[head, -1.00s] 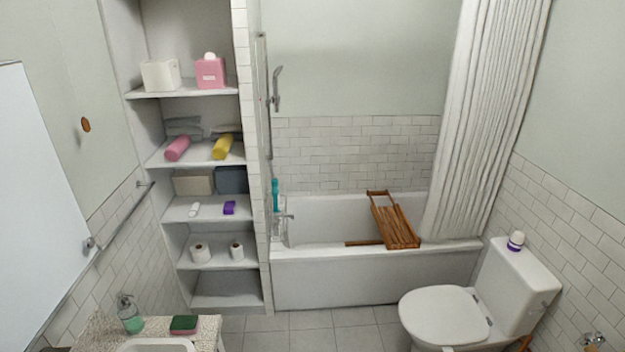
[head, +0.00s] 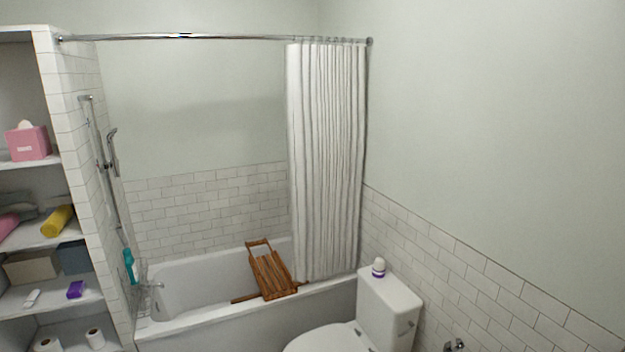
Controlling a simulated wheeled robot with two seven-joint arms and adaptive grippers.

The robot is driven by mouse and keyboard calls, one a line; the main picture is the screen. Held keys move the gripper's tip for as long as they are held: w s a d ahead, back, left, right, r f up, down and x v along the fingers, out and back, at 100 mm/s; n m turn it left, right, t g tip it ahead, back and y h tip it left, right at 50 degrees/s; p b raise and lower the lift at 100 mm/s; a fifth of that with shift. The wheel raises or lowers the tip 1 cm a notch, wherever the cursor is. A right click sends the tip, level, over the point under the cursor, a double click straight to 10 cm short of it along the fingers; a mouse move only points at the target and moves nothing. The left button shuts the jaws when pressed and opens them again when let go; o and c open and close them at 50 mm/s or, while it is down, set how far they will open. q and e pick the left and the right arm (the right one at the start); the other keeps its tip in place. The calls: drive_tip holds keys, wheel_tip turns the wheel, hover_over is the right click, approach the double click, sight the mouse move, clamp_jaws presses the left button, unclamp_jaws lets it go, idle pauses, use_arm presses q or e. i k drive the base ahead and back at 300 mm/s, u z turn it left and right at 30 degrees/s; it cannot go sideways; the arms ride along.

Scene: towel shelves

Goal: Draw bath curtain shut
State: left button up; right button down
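The white bath curtain (head: 327,165) hangs gathered in folds at the right end of the rod, in the head view. Its lower edge hangs at the tub's rim near the toilet. The chrome curtain rod (head: 220,37) runs from the tiled shelf wall on the left to the wall on the right, and most of it is bare. The white bathtub (head: 195,323) stands below it, its left and middle part uncovered. Neither of my grippers is in view.
A wooden bath rack (head: 270,274) lies tilted across the tub. Shelves (head: 30,164) with towels and boxes stand at the left.

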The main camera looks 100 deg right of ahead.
sight(293, 53)
drive_tip(key=k, duration=0.2)
drive_tip(key=z, duration=1.9)
drive_tip(key=i, duration=1.4)
drive_tip(key=z, duration=1.95)
drive_tip(key=i, duration=0.75)
drive_tip(key=u, duration=0.15)
